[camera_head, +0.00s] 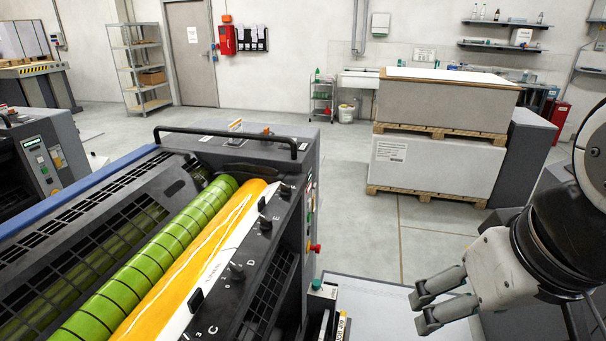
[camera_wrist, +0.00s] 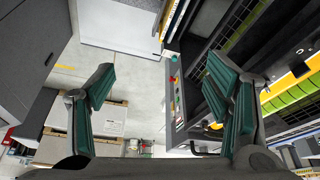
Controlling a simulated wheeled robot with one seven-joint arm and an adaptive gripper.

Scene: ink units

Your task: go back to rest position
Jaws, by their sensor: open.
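My gripper (camera_head: 421,308) is at the lower right of the head view, at the end of my arm. It points left toward the printing press. Its two fingers are apart with nothing between them. In the wrist view my gripper (camera_wrist: 160,95) shows both fingers with green pads, spread wide over the floor and the press side. The press (camera_head: 296,224) stands left of the gripper, with a green roller (camera_head: 150,254) and a yellow ink roller (camera_head: 200,258). The gripper appears apart from the press.
A light-topped surface (camera_head: 380,305) lies below my gripper. Stacked paper on pallets (camera_head: 436,165) stands behind it, with a grey cabinet (camera_head: 522,157) beside. A red knob (camera_head: 315,248) sticks out from the press side. Open floor (camera_head: 350,215) lies between press and pallets.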

